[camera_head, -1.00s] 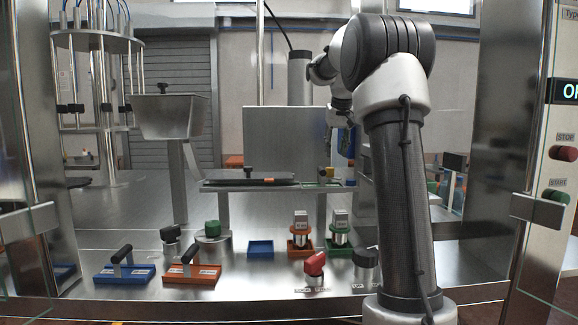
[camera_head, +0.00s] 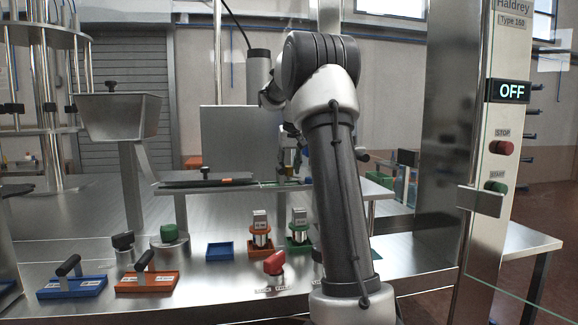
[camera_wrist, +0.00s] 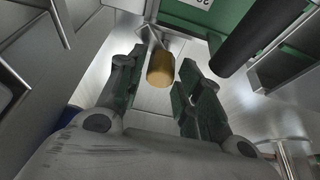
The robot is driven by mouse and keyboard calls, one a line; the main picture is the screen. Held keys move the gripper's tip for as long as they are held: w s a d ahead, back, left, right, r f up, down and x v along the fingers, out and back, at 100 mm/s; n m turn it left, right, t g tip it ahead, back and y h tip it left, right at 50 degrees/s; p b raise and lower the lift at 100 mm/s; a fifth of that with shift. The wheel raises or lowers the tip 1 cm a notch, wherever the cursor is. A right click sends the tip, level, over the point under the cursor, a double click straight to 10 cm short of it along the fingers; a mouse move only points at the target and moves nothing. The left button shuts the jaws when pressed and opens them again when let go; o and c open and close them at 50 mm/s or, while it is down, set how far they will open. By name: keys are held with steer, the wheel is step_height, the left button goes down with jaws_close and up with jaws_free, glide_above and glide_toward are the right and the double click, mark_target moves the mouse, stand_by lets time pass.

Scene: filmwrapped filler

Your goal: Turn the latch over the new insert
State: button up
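A yellow-brown cylindrical knob (camera_wrist: 161,70) on a thin metal arm, apparently the latch, shows in the wrist view. My gripper (camera_wrist: 160,60) is open, one finger on each side of the knob, with visible gaps. A green block with a pale label (camera_wrist: 190,14) and a thick black handle (camera_wrist: 262,36) lies just beyond, at the upper right; it looks like the insert. The latch there is too small and covered to make out clearly.
Below the shelf stand blue (camera_head: 72,287) and orange (camera_head: 146,281) handled trays, an empty blue tray (camera_head: 220,251), orange (camera_head: 261,243) and green (camera_head: 299,243) holders and a red knob (camera_head: 274,262). A hopper (camera_head: 118,115) stands left. The panel display (camera_head: 511,91) reads OFF.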

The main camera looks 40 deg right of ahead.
steer(key=c, duration=0.7)
steer(key=shift+m, duration=0.4)
steer(key=m+g+h, duration=0.1)
steer(key=m, duration=0.2)
steer(key=shift+w+a+m, duration=0.1)
steer(key=shift+m, duration=0.2)
steer(key=shift+m+g+h, duration=0.6)
steer(key=shift+m+g, duration=0.2)
steer(key=shift+m, duration=1.4)
steer(key=o, duration=0.7)
steer(key=shift+o, duration=0.2)
